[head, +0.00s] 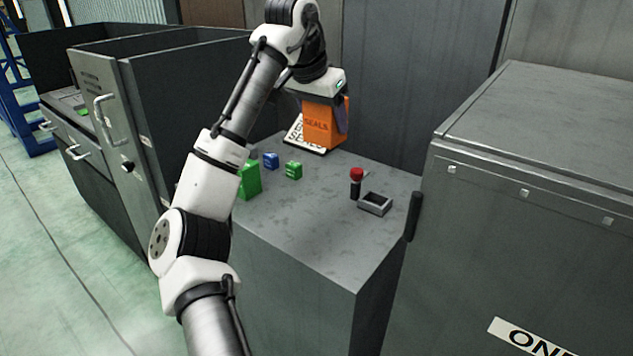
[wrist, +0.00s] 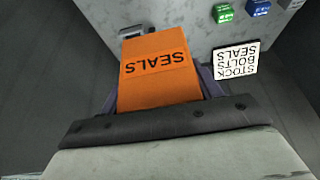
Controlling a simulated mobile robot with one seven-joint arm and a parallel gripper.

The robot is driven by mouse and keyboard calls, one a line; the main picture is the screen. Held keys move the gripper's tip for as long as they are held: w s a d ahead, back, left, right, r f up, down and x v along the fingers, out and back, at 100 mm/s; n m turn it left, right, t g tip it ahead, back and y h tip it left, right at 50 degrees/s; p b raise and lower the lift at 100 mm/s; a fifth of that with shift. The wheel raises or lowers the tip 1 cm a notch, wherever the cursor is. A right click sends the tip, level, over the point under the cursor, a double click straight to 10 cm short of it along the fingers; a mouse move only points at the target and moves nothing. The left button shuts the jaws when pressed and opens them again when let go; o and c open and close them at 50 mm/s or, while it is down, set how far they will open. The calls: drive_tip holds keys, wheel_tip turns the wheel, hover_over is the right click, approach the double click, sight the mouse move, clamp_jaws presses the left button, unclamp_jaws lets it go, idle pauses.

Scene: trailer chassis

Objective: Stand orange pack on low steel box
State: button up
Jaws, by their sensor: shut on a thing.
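The orange pack (head: 322,127), marked SEALS, is held between the fingers of my gripper (head: 326,108). It looks upright at the back of the grey steel box (head: 300,235), in front of a white sign. I cannot tell whether its underside touches the top. The wrist view shows the pack (wrist: 158,72) between the two dark fingers of my gripper (wrist: 160,88). This grey box, lower than its neighbours, seems to be the low steel box.
On the box top are the sign (wrist: 236,59), green blocks (head: 293,170), a blue block (head: 270,160), a red-topped post (head: 356,182) and a small open tray (head: 375,203). A taller steel box (head: 540,200) stands right, an open cabinet (head: 185,90) left. The front top is clear.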

wheel_tip(320, 180, down, 20)
drive_tip(key=shift+r+b, duration=0.15)
drive_tip(key=shift+b, duration=0.2)
drive_tip(key=o, duration=1.1)
drive_tip(key=shift+o, duration=0.2)
drive_tip(key=v, duration=1.2)
drive_tip(key=shift+s+a, duration=0.1)
